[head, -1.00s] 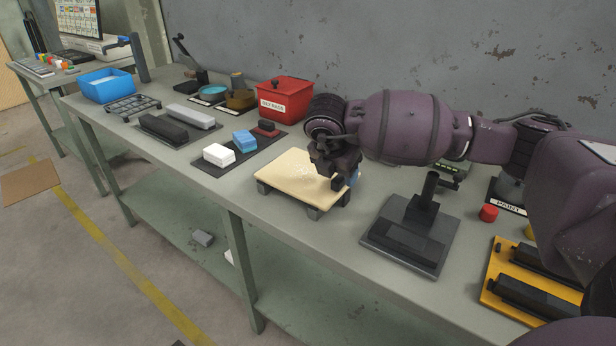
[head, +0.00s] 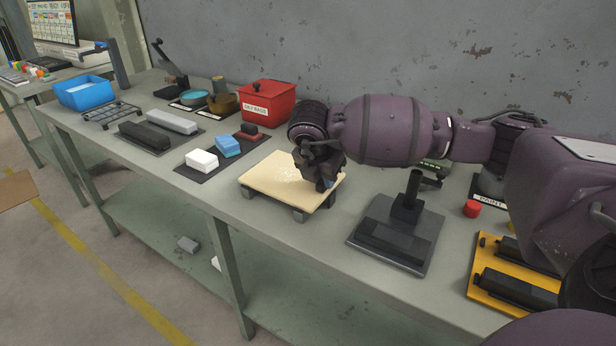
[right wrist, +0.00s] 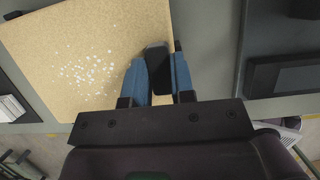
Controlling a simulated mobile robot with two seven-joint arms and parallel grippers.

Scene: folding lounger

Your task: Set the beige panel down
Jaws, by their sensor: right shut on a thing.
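The beige panel (head: 275,178), with pale specks on its face, lies nearly flat low over the bench, above grey blocks at its corners. It also fills much of the right wrist view (right wrist: 60,60). My right gripper (head: 325,185) is at the panel's right edge. Its blue fingers (right wrist: 160,75), with dark pads, are shut on that edge in the right wrist view. The wrist hides part of the edge, and I cannot tell whether the panel fully touches every block. My left gripper is not in view.
A grey stand on a plate (head: 400,230) is close to the right. A dark mat with a white block (head: 201,160) and a blue block (head: 228,147) lies left. A red bin (head: 267,103) stands behind. The bench's front edge (head: 215,212) is near the panel.

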